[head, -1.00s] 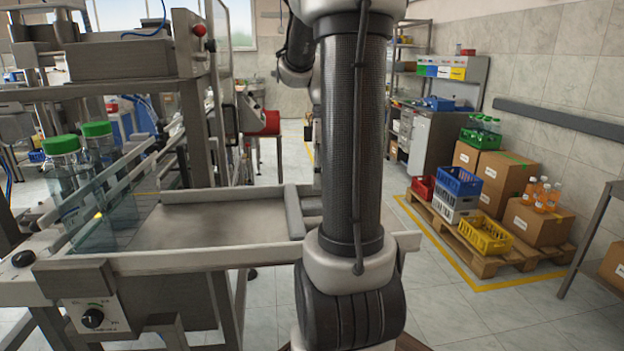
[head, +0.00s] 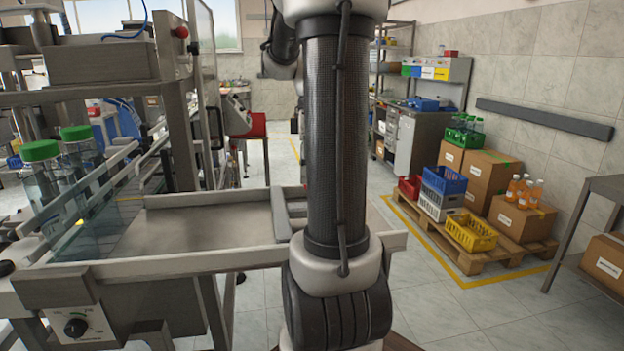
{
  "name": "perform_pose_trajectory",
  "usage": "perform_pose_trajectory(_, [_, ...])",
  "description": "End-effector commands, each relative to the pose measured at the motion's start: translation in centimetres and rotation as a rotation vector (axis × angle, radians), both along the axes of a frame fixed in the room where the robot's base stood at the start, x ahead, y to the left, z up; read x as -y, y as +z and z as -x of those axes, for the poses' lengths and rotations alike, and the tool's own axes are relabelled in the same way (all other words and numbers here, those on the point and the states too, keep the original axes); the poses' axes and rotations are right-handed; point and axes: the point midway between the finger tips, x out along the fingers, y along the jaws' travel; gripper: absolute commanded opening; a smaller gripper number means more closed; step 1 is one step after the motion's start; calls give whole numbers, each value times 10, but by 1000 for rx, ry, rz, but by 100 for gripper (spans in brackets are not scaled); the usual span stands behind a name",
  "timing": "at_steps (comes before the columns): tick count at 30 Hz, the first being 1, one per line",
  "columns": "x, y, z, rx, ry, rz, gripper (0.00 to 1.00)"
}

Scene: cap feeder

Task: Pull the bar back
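A grey bar (head: 279,213) stands at the right end of the flat metal tray (head: 200,235) of the machine, just left of my arm. My arm rises in front of the camera and covers what lies right behind it. My gripper is not visible in the head view, so I cannot tell whether it touches the bar. Bottles with green caps (head: 41,151) stand on the conveyor to the left of the tray, behind clear guards and rails.
A control box with a black knob (head: 75,327) hangs at the machine's front left. On the right, a pallet (head: 480,262) holds boxes and crates inside a yellow floor line. A table (head: 606,187) stands at the right edge. Floor between is clear.

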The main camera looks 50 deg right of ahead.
Motion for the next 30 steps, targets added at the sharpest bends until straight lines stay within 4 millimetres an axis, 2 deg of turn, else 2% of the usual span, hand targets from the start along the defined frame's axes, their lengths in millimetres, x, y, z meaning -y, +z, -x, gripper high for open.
perform_pose_trajectory(6, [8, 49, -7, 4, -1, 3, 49])
perform_pose_trajectory(13, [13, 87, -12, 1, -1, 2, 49])
perform_pose_trajectory(18, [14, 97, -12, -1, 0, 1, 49])
perform_pose_trajectory(30, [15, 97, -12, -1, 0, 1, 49])
